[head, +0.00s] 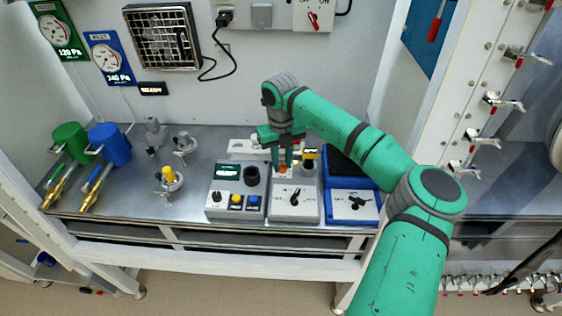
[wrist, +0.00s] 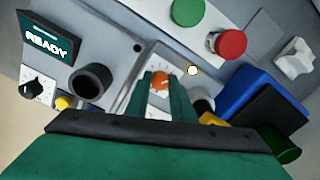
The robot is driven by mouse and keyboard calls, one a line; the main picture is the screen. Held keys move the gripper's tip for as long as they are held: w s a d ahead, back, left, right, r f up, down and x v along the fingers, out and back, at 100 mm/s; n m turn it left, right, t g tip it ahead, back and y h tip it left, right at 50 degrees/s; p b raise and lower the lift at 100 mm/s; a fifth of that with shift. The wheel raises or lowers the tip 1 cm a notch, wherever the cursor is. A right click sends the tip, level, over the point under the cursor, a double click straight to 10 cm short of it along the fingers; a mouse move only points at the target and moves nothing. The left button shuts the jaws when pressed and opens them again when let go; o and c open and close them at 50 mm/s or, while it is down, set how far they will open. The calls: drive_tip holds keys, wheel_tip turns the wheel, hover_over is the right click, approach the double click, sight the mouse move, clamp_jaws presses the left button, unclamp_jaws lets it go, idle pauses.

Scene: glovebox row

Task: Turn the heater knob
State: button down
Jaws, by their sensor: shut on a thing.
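An orange knob (head: 283,170) sits on the upper part of the middle grey box (head: 293,213) on the bench. My gripper (head: 281,161) reaches down over it from above. In the wrist view the orange knob (wrist: 160,81) lies between the two green fingers of my gripper (wrist: 162,76), which are shut on it. The fingers cover its sides. A white dial plate with marks shows around it, and a small lit yellow-white lamp (wrist: 193,70) is beside it. The lettering is too small to read, so I cannot confirm which knob is the heater's.
A grey box with a display (head: 227,171) and a black cylinder (head: 251,176) stands close on the left. A blue box (head: 352,208) stands close on the right. Green and red round buttons (wrist: 232,44) are behind. The bench's front left (head: 120,205) is clear.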

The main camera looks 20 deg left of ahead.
sight(282, 165)
drive_tip(key=m, duration=0.3)
drive_tip(key=shift+s+m, duration=0.1)
drive_tip(key=shift+m, duration=0.4)
drive_tip(key=c, duration=1.5)
unclamp_jaws()
drive_tip(key=shift+c, duration=0.2)
wheel_tip(282, 165, up, 11)
drive_tip(key=shift+f, duration=0.1)
